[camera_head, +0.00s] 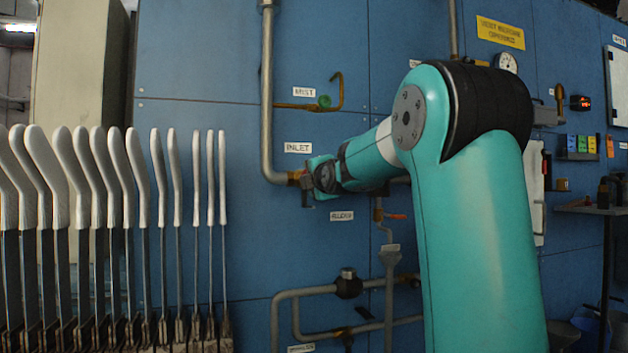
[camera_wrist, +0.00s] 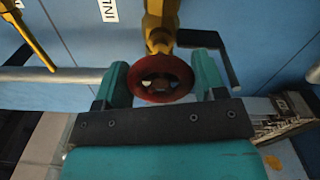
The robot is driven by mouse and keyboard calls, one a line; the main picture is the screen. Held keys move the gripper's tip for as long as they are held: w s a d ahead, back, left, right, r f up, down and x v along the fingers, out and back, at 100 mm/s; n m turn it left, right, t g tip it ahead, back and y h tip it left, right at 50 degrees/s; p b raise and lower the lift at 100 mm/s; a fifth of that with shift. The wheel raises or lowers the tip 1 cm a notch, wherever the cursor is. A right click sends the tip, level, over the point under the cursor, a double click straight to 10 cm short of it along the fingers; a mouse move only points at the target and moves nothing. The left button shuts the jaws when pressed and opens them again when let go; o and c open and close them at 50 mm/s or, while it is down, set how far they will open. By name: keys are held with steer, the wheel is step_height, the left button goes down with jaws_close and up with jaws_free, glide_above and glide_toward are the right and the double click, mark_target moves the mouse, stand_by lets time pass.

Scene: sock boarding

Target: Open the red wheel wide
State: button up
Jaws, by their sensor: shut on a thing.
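The red wheel (camera_wrist: 160,91) is a round handwheel on a brass valve body (camera_wrist: 158,22), in the upper middle of the wrist view. My gripper (camera_wrist: 162,76) has one teal finger on each side of the wheel and is shut on it by its rim. In the head view my gripper (camera_head: 309,180) is at the blue wall just below the INLET label (camera_head: 298,147), at the lower end of a grey pipe (camera_head: 267,90). The wheel itself is hidden there behind my gripper and wrist.
A brass pipe with a green knob (camera_head: 324,101) sticks out above, by the MIST label. A valve with an orange lever (camera_head: 394,217) is below right. White sock boards (camera_head: 115,175) stand in a row at left. A dark bent bar (camera_wrist: 232,62) is close to the right finger.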

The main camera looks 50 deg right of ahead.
steer(key=shift+f, duration=0.1)
steer(key=o, duration=0.9)
steer(key=shift+p+v, duration=6.05)
steer(key=shift+v, duration=2.7)
steer(key=shift+w+a, duration=0.1)
